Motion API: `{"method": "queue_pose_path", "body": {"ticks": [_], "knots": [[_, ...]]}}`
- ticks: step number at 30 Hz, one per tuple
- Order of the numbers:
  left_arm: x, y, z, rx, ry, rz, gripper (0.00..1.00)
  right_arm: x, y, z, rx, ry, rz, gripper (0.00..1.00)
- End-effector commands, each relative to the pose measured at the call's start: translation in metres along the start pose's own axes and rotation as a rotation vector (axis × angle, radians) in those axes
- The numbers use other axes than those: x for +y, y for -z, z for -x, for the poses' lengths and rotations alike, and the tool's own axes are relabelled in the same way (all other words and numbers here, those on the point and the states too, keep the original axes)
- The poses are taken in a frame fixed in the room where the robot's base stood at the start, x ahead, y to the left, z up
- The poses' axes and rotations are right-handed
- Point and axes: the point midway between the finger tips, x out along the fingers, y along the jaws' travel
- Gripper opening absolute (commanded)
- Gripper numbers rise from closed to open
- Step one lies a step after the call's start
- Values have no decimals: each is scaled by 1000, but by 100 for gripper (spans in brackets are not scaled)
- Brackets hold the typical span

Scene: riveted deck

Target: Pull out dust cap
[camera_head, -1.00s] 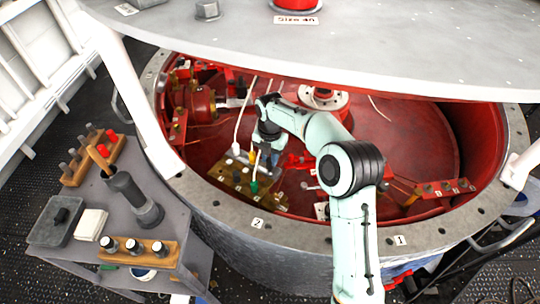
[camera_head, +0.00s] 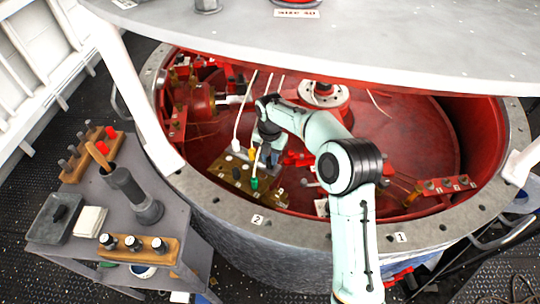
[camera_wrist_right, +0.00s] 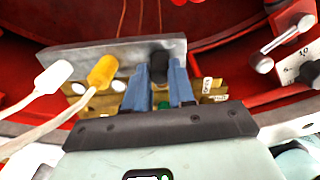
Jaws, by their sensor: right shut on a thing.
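My right gripper (camera_head: 267,157) reaches down into the red round housing, over the brass connector block (camera_head: 225,172). In the right wrist view its two blue fingers (camera_wrist_right: 160,82) are shut around a black cap (camera_wrist_right: 159,64), which I take to be the dust cap. The cap stands against the grey plate (camera_wrist_right: 100,54) of the block; whether it is still seated there I cannot tell. In the head view the fingers and arm hide it. A yellow plug (camera_wrist_right: 103,72) and a white plug (camera_wrist_right: 53,77) are beside it to the left. My left gripper is not in view.
A green plug (camera_head: 254,183) is at the block's front. White cables rise from the plugs. The grey flange rim (camera_head: 215,203) surrounds the opening, and a large grey lid (camera_head: 400,45) overhangs it. A tool cart (camera_head: 80,245) stands at the left.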

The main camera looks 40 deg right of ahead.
Motion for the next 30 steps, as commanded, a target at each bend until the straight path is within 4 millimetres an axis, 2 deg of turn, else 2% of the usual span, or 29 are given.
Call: {"method": "queue_pose_path", "body": {"ticks": [6, 7, 9, 10, 17, 21, 26, 30], "knots": [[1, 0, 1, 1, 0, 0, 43, 0, 0, -1, 0, 1, 0, 0], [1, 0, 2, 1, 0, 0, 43, 0, 0, -1, 0, 0, 0, 27], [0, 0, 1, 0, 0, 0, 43, 0, 0, -1, 0, 0, 0, 50], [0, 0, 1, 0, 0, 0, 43, 0, 0, -1, 0, 0, 0, 54], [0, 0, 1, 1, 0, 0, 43, 0, 0, -1, 0, 0, 0, 54], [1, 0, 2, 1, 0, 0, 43, 0, 0, 6, -2, -2, 0, 54], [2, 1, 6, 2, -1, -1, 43, 1, 0, 32, -3, -4, 0, 54], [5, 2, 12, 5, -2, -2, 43, 1, 0, 66, -4, -6, 1, 54]]}}
